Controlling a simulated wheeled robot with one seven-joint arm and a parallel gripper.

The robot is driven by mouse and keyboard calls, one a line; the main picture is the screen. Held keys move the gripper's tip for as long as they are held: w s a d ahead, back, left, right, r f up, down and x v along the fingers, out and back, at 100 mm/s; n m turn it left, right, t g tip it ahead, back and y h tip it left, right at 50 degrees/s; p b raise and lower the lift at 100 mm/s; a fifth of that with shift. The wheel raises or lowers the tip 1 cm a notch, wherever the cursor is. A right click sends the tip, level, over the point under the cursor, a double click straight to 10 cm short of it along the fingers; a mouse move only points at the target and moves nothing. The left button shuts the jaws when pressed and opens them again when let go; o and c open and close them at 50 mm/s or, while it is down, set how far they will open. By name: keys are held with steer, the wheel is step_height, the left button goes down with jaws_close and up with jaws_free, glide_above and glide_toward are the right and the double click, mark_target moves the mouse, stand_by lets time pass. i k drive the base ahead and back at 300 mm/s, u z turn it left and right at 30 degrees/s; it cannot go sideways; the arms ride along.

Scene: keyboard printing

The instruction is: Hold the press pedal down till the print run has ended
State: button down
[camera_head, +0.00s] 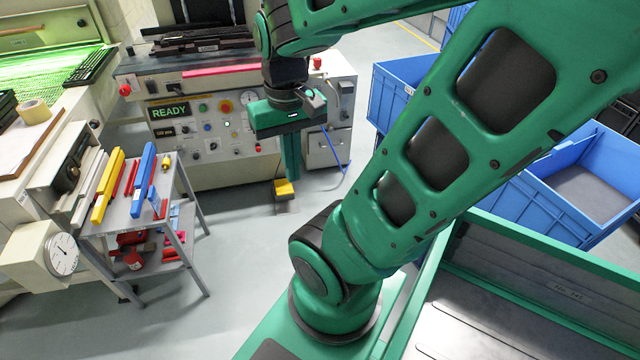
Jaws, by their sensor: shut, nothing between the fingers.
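The press (230,150) stands at the back with a panel whose green display (170,111) reads READY. A small yellow pedal (284,190) is low in front of the press, near the floor. My gripper (291,177) points down with its long green fingers shut and empty. The fingertips meet the pedal's upper edge in the picture; I cannot tell whether they touch it or whether it is pressed down. The fingertips partly hide the pedal's back.
A grey trolley (190,222) with coloured bars stands at the left. Blue crates (397,95) stand at the right. A blue cable (336,152) hangs by the press's right side. The floor (225,255) between the trolley and my arm is clear.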

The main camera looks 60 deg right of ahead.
mark_target(283, 187)
steer(key=z, duration=0.95)
steer(key=i, duration=1.5)
steer(key=u, duration=0.05)
